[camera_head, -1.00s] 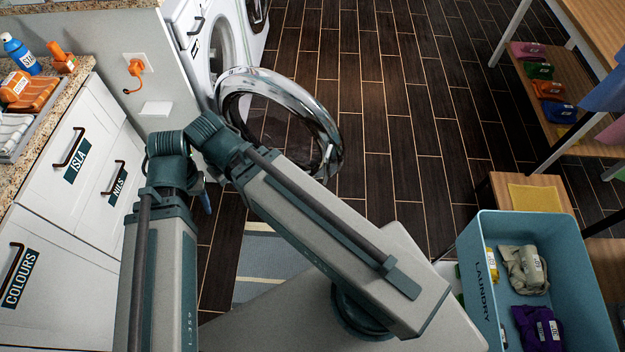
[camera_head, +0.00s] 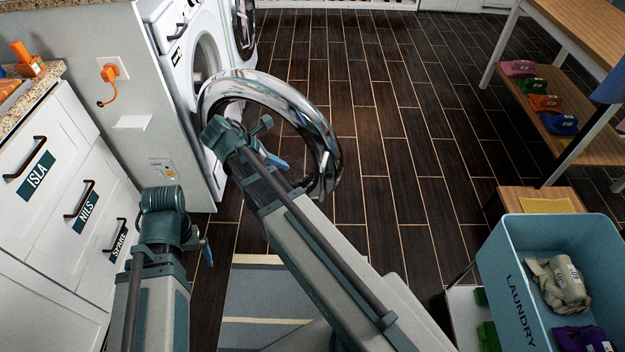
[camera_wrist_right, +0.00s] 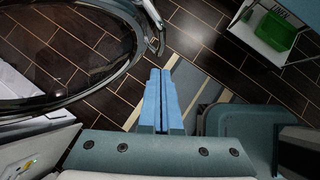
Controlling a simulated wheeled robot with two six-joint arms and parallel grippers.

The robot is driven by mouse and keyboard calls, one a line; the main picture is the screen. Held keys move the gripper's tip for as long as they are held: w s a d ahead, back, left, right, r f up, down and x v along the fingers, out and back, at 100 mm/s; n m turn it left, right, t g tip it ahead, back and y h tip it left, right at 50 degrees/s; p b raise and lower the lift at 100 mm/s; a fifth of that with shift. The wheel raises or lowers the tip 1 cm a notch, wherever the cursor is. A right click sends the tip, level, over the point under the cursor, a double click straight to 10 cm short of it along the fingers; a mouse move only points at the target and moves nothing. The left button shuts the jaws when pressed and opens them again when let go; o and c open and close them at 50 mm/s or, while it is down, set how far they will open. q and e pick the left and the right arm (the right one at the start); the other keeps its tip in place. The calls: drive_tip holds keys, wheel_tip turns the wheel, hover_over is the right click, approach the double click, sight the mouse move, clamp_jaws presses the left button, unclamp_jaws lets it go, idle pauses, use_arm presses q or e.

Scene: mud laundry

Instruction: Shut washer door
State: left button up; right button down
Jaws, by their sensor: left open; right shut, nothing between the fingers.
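The washer (camera_head: 178,60) stands at the upper left in the head view. Its round chrome-rimmed door (camera_head: 318,125) is swung open into the room. My right arm reaches up to the door; its gripper (camera_head: 278,162) shows blue fingers in front of the door's glass. In the right wrist view the right gripper's blue fingers (camera_wrist_right: 161,98) are shut and empty, with the door's dark rim (camera_wrist_right: 125,55) to their left and above; I cannot tell whether they touch. My left gripper (camera_head: 206,252) is low at the left, mostly hidden behind its wrist, apart from the door.
White drawers (camera_head: 60,130) with name labels line the left. A blue laundry bin (camera_head: 500,255) with clothes stands at the lower right, by a wooden shelf table (camera_head: 560,40). A grey striped mat (camera_head: 255,300) lies on the dark floor. The middle floor is clear.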

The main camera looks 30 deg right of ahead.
drive_tip(key=shift+d, duration=0.15)
drive_tip(key=d+r+b+x, duration=0.1)
drive_tip(key=d+b+x, duration=0.1)
drive_tip(key=b+x, duration=0.6)
drive_tip(key=shift+b+x, duration=0.3)
drive_tip(key=shift+x, duration=2.05)
drive_tip(key=shift+d+r, duration=0.1)
drive_tip(key=shift+d, duration=0.05)
